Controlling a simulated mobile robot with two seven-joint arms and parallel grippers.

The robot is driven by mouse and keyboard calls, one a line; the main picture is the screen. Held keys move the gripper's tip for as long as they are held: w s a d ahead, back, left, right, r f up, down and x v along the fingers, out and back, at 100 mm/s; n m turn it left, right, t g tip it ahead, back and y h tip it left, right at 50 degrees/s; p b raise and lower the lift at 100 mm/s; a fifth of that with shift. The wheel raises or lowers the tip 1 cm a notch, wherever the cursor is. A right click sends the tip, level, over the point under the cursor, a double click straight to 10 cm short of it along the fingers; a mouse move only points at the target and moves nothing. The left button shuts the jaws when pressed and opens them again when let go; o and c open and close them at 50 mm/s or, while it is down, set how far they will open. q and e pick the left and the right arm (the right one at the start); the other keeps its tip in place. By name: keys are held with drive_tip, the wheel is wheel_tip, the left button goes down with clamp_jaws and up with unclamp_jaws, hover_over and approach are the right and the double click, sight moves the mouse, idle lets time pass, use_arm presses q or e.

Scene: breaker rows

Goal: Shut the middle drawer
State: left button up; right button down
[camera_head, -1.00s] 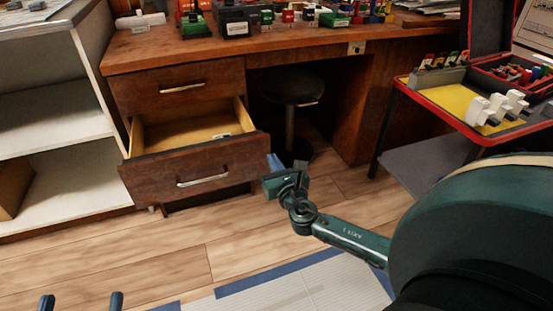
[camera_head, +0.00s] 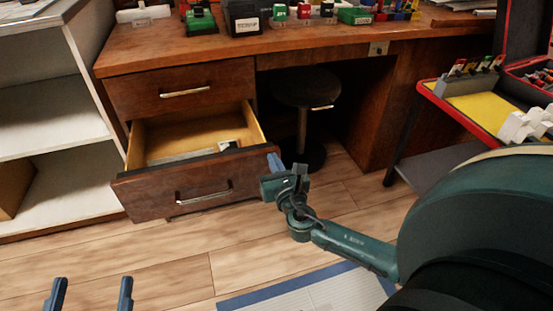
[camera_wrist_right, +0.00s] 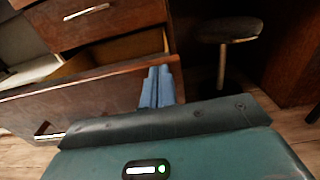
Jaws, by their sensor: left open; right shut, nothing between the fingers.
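The middle drawer (camera_head: 185,191) stands pulled out of the wooden desk, below a closed top drawer. Its brown front has a silver handle (camera_head: 204,196), and its pale interior shows. My right gripper (camera_head: 274,163) has its blue fingers together and empty, at the right end of the drawer front. In the right wrist view the fingers (camera_wrist_right: 157,87) overlap the right end of the drawer front (camera_wrist_right: 90,100); I cannot tell whether they touch it. My left gripper (camera_head: 91,293) is open and empty at the bottom left, over the floor in front of the drawer.
A dark round stool (camera_head: 306,90) stands under the desk, right of the drawer. A white shelf (camera_head: 70,110) is on the left. A red-edged tray table (camera_head: 468,113) is on the right. The wooden floor before the drawer is clear.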

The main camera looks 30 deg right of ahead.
use_arm(q)
drive_tip(key=shift+w+r, duration=0.1)
drive_tip(key=shift+w, duration=0.05)
use_arm(e)
drive_tip(key=shift+w, duration=0.1)
use_arm(q)
drive_tip(key=shift+r, duration=0.15)
